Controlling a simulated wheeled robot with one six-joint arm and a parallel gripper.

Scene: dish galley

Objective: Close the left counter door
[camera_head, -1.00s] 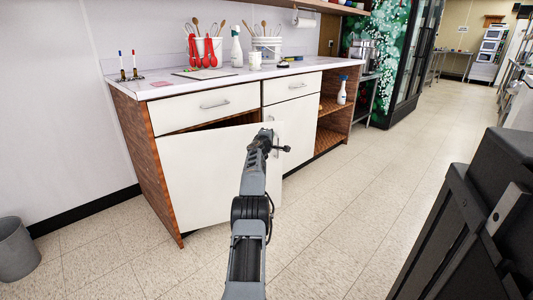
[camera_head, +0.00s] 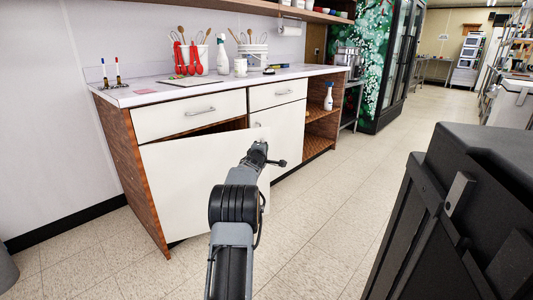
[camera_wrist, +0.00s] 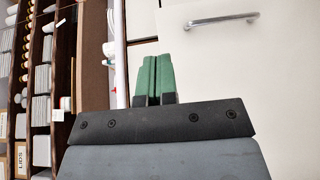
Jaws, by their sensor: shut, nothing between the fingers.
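The left counter door (camera_head: 190,185) is a white panel below the left drawer (camera_head: 190,115). It stands ajar, with a dark gap along its top and its right side swung out from the counter. My gripper (camera_head: 265,147) is shut and empty, near the door's upper right edge in the head view; I cannot tell whether it touches. In the wrist view my shut green fingers (camera_wrist: 155,78) point beside a white panel (camera_wrist: 270,75) with a bar handle (camera_wrist: 221,20); which panel it is, I cannot tell.
The counter top (camera_head: 150,92) holds utensils in white buckets and a spray bottle (camera_head: 222,53). Open shelves (camera_head: 318,145) lie right of the doors. A black cabinet-like block (camera_head: 470,210) fills the lower right. Tiled floor (camera_head: 320,220) is clear between.

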